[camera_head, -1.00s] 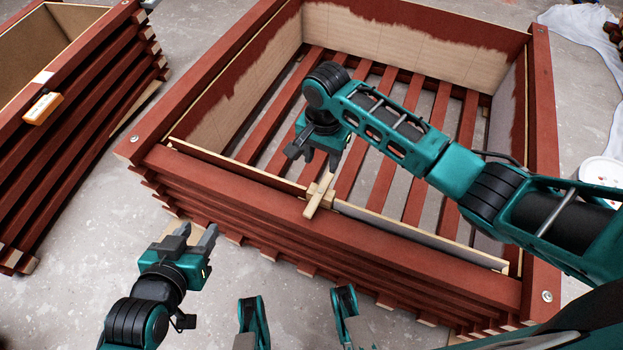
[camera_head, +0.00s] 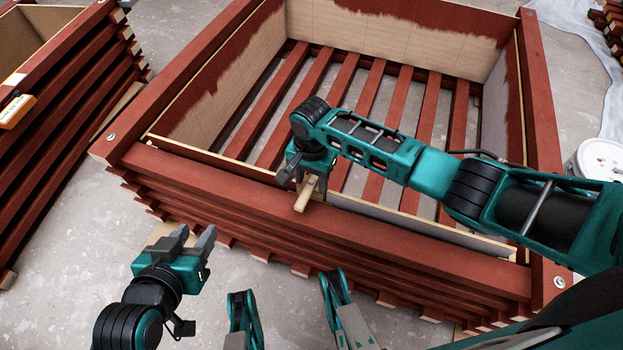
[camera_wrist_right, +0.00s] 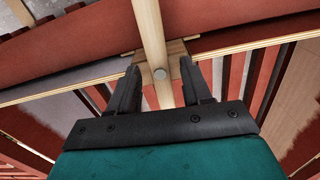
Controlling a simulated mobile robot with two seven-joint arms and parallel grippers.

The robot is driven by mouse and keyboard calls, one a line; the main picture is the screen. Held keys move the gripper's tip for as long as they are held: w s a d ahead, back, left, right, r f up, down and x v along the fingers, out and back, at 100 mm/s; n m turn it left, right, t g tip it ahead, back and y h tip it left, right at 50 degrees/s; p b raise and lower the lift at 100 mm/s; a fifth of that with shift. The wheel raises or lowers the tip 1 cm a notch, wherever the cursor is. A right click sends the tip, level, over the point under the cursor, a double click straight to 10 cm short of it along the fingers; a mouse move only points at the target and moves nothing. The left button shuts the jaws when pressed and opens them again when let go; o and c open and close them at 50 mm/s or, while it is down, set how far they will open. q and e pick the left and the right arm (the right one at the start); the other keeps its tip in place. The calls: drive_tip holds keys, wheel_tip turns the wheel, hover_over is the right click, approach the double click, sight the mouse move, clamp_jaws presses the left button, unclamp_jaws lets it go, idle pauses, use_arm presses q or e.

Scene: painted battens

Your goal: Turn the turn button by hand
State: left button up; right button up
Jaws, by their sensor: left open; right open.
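The turn button is a pale wooden bar (camera_head: 306,193) on the front rail of the red crate (camera_head: 250,200). My left gripper (camera_head: 196,240) is open and empty, in front of the crate.
Another red crate stack (camera_head: 70,110) stands at the left, with an orange-and-white object (camera_head: 17,110) on its rim. A white bucket (camera_head: 603,160) stands at the right. Bare concrete floor (camera_head: 185,100) lies between the crates.

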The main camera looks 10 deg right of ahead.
clamp_jaws()
idle(0.5)
